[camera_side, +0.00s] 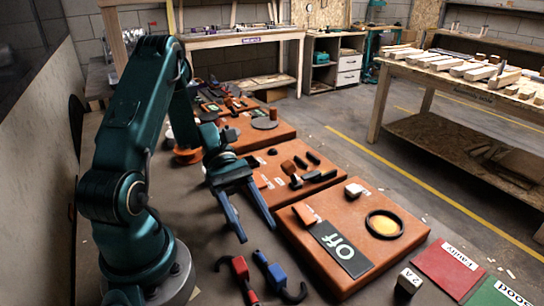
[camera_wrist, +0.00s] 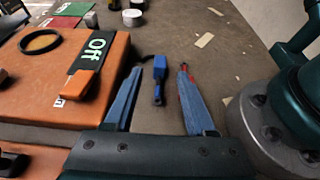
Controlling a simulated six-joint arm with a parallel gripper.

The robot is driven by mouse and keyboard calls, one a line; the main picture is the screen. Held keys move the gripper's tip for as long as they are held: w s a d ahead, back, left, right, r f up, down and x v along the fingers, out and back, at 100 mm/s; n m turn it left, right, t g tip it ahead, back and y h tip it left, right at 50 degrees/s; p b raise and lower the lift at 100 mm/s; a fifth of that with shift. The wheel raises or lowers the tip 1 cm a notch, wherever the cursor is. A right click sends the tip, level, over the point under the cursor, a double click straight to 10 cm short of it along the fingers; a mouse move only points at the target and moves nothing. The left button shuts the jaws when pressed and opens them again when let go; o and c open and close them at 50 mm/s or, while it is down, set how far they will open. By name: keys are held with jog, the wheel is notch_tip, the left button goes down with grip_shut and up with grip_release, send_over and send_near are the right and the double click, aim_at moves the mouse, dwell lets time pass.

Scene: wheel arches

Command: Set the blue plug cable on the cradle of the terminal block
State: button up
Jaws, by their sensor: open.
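The blue plug cable (camera_side: 273,270) lies on the dark tabletop in front of the near orange block, its black cable curling at one end. In the wrist view the blue plug (camera_wrist: 159,66) shows between my fingers, beyond their tips. My gripper (camera_side: 256,236) is open and empty, pointing down above the table; its two blue fingers also show in the wrist view (camera_wrist: 158,73). A red plug cable (camera_side: 239,267) lies left of the blue one in the side view, and is partly behind the right finger in the wrist view. I cannot tell which fixture is the terminal block's cradle.
A small labelled cube (camera_side: 408,281) and red mat (camera_side: 447,270) lie at right.

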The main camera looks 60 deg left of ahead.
jog(key=v, duration=0.4)
jog(key=shift+r, duration=0.15)
jog(key=shift+s+d+r+m+g+y, duration=0.2)
jog(key=shift+m+g+y, duration=0.2)
jog(key=shift+m+y, duration=0.15)
jog(key=s+d+r+m+t+y, duration=0.1)
jog(key=d+r+m+t+y, duration=0.1)
jog(key=m+y, duration=0.4)
jog(key=s+d+r+m+t+y, duration=0.1)
jog(key=d+r+m+t+y, duration=0.2)
jog(key=r+m+y, duration=0.3)
jog(key=m+t, duration=0.1)
jog(key=m, duration=0.4)
jog(key=shift+s+d+r, duration=0.3)
jog(key=shift+r, duration=0.1)
jog(key=shift+o, duration=0.3)
jog(key=shift+y, duration=0.25)
jog(key=shift+o, duration=1.4)
